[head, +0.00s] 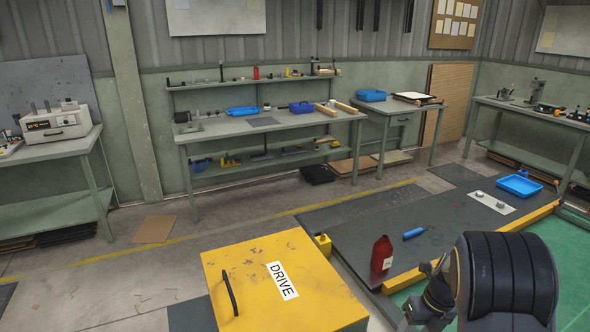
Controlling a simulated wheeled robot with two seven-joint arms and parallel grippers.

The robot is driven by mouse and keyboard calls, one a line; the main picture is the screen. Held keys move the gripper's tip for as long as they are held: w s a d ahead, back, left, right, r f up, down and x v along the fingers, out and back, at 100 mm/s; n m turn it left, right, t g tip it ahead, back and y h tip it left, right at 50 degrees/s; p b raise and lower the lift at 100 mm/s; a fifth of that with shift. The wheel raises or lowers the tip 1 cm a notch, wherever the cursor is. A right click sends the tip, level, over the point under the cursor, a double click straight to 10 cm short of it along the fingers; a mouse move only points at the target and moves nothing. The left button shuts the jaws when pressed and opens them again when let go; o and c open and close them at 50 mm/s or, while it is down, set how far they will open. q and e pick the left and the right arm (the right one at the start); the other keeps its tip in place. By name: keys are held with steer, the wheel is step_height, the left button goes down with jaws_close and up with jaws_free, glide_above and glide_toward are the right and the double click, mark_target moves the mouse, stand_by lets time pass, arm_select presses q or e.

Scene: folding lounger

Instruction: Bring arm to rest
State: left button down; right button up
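A black, ribbed part of my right arm (505,275) rises at the lower right in the head view. Beside it, on its left, is a smaller dark jointed part that looks like my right gripper (432,298). Its fingertips are too small and dark to tell whether they are open or shut, and I see nothing clearly held there. My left arm and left gripper are out of view.
A yellow box (235,255) marked DRIVE, with a black handle, stands in front. Beyond my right arm, a dark low platform (340,225) holds a red bottle (381,255), a blue-handled tool (414,233) and a blue tray (519,186). Workbenches (215,131) line the walls.

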steer(key=s+a+r+n+t+y, duration=0.1)
steer(key=s+a+r+n+y, duration=0.15)
steer(key=s+r+n, duration=0.55)
steer(key=s+a+r+n+t+y, duration=0.1)
steer(key=s+a+r+n, duration=0.35)
steer(key=n, duration=0.45)
steer(key=s+a+r+n+t+h, duration=0.2)
steer(key=s+a+n+t, duration=0.1)
steer(key=s+n, duration=0.9)
steer(key=n, duration=0.4)
steer(key=shift+r+n, duration=0.2)
steer(key=shift+n, duration=0.1)
